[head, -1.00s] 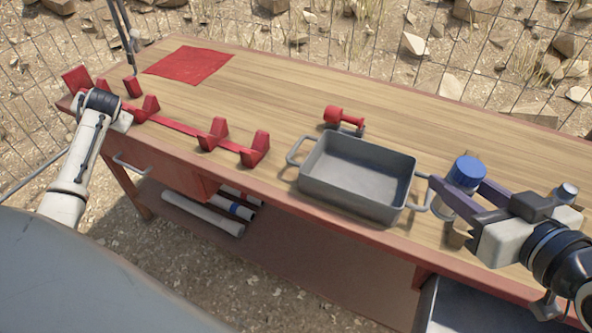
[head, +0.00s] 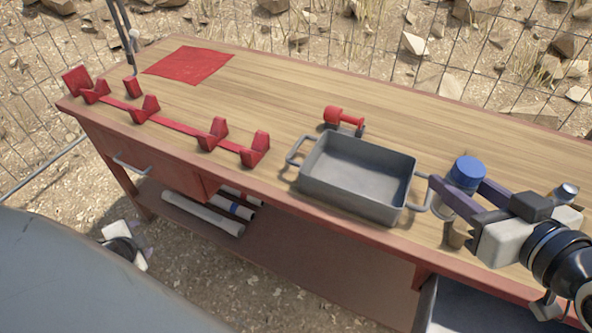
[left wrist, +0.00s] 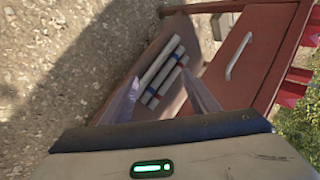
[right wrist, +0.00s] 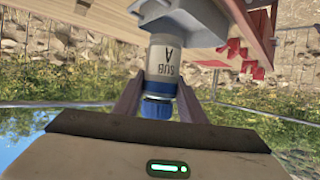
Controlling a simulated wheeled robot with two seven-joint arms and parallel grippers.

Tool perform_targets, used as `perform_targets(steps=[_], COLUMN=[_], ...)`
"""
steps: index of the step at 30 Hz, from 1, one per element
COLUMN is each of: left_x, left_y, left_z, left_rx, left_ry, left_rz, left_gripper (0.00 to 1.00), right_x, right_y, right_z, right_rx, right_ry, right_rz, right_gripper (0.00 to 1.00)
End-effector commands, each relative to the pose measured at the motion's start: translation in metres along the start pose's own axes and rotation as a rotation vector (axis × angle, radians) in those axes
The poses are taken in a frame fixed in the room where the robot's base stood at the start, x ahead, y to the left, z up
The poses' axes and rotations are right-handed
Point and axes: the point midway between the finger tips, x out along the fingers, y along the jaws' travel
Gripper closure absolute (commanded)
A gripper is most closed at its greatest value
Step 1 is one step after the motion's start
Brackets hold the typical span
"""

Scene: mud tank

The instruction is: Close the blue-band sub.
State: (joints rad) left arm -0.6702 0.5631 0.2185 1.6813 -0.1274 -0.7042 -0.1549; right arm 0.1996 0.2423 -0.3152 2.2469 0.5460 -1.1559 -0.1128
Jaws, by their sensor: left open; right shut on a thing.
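A sub with a blue top (head: 466,172) stands upright at the right of the table. My right gripper (head: 461,186) is shut on this sub, one finger on each side. White tubes lie on the low shelf; one has a blue band (head: 235,208), and the left wrist view also shows a red-banded tube (left wrist: 155,99). My left gripper (left wrist: 160,78) is open and empty, with the tubes in view beyond its fingers.
A grey tray (head: 345,190) with handles stands left of my right gripper, close to it. A red rack (head: 180,128) runs along the left front edge, with a red cloth (head: 188,65) behind. A red-handled tool (head: 343,117) lies behind the tray. The table's back middle is clear.

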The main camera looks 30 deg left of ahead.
Motion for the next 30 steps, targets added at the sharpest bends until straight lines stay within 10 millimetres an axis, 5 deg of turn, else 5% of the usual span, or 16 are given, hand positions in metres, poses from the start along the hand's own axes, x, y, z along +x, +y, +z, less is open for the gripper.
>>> perform_targets(steps=[1,6,12,19,30], left_x=[-0.010,-0.062,-0.139,-0.190,-0.195], left_y=[0.042,0.158,0.238,0.267,0.269], left_z=[-0.022,-0.104,-0.193,-0.242,-0.246], left_rx=[-0.049,-0.233,-0.445,-0.574,-0.586], left_ry=[0.055,0.240,0.413,0.506,0.515], left_rz=[0.066,0.276,0.476,0.585,0.595], left_gripper=[0.45,0.45,0.45,0.45,0.45], right_x=[-0.001,-0.001,-0.001,-0.001,-0.001], right_y=[0.000,0.000,0.000,0.000,0.000], right_z=[-0.002,-0.002,-0.002,-0.002,-0.004], right_rx=[-0.001,-0.001,-0.001,-0.001,-0.002], right_ry=[0.005,0.005,0.005,0.005,0.010], right_rz=[0.000,0.000,0.000,0.000,0.001], right_gripper=[1.00,1.00,1.00,1.00,1.00])
